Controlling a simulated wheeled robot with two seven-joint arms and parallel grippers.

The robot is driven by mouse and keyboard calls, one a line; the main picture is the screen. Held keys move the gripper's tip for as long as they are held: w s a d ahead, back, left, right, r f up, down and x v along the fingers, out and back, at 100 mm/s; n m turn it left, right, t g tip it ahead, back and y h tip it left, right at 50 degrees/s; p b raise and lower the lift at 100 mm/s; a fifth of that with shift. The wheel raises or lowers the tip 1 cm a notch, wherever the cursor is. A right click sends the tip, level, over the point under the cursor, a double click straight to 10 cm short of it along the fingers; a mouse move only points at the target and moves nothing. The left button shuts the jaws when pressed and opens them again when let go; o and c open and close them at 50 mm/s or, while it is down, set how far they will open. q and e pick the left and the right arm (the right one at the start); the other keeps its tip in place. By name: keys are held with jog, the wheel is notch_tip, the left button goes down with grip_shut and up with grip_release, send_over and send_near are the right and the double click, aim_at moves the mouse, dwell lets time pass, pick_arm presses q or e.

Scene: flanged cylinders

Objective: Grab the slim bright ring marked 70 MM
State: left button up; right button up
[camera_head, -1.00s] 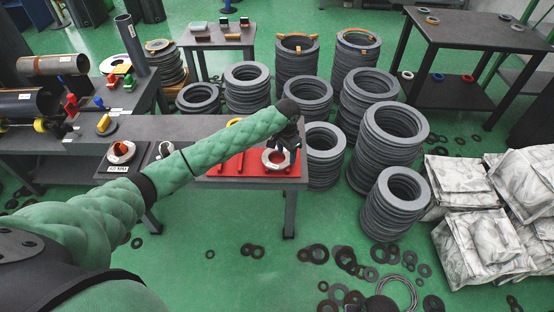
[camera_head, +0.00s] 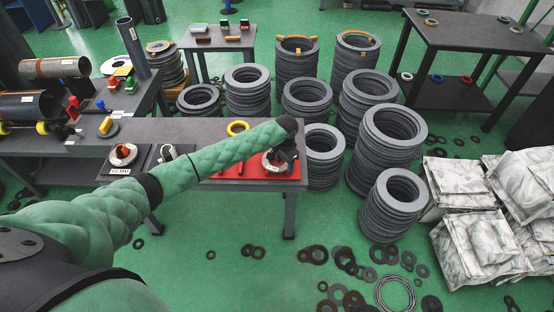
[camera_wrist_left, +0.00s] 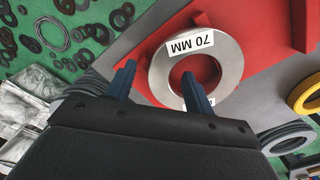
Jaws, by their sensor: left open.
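The slim bright metal ring (camera_wrist_left: 161,77) lies on a red board and bears a white "70 MM" label, upside down in the left wrist view. A second label shows partly at its lower edge. In the head view the ring (camera_head: 270,169) is partly hidden by my left gripper (camera_head: 283,160). My left gripper (camera_wrist_left: 158,72) is open and empty. In the left wrist view one blue finger appears outside the ring and the other over its hole, with a stretch of rim between them. I cannot tell the height gap. My right gripper is not in view.
The red board (camera_head: 229,171) lies at the right end of a grey table (camera_head: 190,129). A yellow ring (camera_head: 237,128) lies behind my arm. Stacks of grey rings (camera_head: 392,203) stand close to the right. Loose dark rings and white bags (camera_head: 467,240) are on the floor.

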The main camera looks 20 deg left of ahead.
pick_arm(q)
jog(key=shift+f, duration=0.25)
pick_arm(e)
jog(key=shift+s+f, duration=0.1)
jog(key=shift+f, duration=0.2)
pick_arm(q)
grip_shut()
jog(key=shift+r, duration=0.1)
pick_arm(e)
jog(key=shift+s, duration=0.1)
pick_arm(q)
jog(key=shift+w, duration=0.1)
